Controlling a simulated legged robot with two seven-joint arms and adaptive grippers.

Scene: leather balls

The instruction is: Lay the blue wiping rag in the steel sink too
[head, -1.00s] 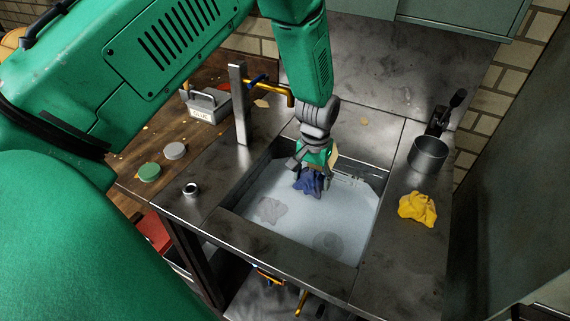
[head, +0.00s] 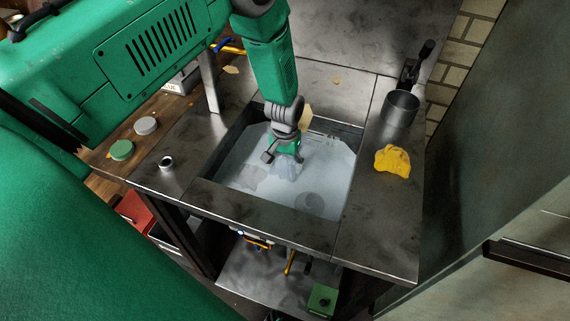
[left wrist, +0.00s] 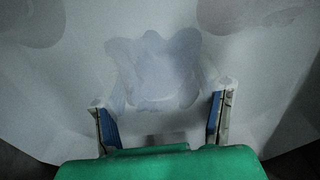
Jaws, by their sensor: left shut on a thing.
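The steel sink (head: 240,203) is filled with cloudy, pale liquid. My left gripper (head: 284,160) reaches down into it, its fingers at or under the surface. It is shut on the blue wiping rag (head: 284,171), which now shows only as a pale, veiled shape in the liquid. In the left wrist view the rag (left wrist: 155,65) spreads, crumpled, between and beyond the gripper's two fingers (left wrist: 163,112). Another greyish sunken shape (head: 252,177) lies left of the gripper in the sink. My right gripper is not in view.
A yellow cloth (head: 392,161) and a metal cup (head: 400,110) are on the counter right of the sink. A metal ring (head: 166,162) lies left.

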